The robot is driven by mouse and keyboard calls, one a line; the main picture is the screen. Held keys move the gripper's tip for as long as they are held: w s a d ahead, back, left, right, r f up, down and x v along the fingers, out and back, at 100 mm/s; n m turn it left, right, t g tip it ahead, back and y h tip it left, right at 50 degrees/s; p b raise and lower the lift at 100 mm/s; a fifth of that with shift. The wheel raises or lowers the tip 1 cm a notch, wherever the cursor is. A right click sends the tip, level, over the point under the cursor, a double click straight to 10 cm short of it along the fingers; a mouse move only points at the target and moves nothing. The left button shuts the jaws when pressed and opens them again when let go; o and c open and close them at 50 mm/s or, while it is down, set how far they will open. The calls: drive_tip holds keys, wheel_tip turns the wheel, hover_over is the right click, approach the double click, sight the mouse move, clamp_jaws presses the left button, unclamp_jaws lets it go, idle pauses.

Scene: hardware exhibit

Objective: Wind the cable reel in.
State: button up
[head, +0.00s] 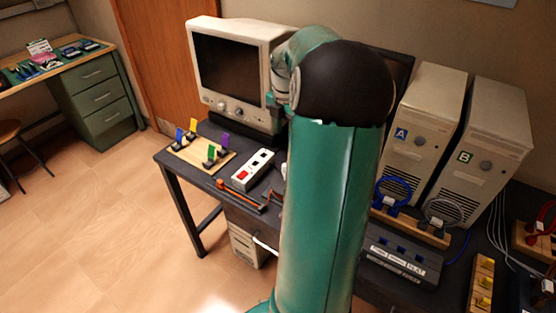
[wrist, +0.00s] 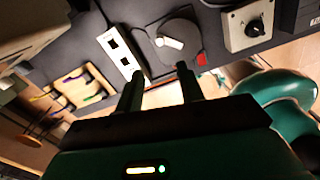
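In the wrist view a dark grey round disc (wrist: 182,30) with a pale knob (wrist: 170,43) lies on the desk, and it looks like the cable reel. My gripper (wrist: 160,72) has its two fingers apart with nothing between them. The fingertips point toward the disc and sit short of the knob in the picture; I cannot tell the height gap. In the head view my teal arm hides the disc and the gripper. An orange-red cable or rod (head: 238,194) lies along the desk's front edge, left of my arm.
A white switch box (head: 252,170) and a wooden rack with coloured tabs (head: 200,154) stand left of my arm. A beige monitor (head: 236,72) is behind them. Computer towers A (head: 421,125) and B (head: 482,145) stand right. A box with a black dial (wrist: 250,27) is beside the disc.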

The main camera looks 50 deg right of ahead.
sight(285, 164)
wheel_tip(285, 164, down, 14)
drive_tip(key=shift+r, duration=0.1)
idle(0.4)
drive_tip(key=shift+d, duration=0.1)
clamp_jaws()
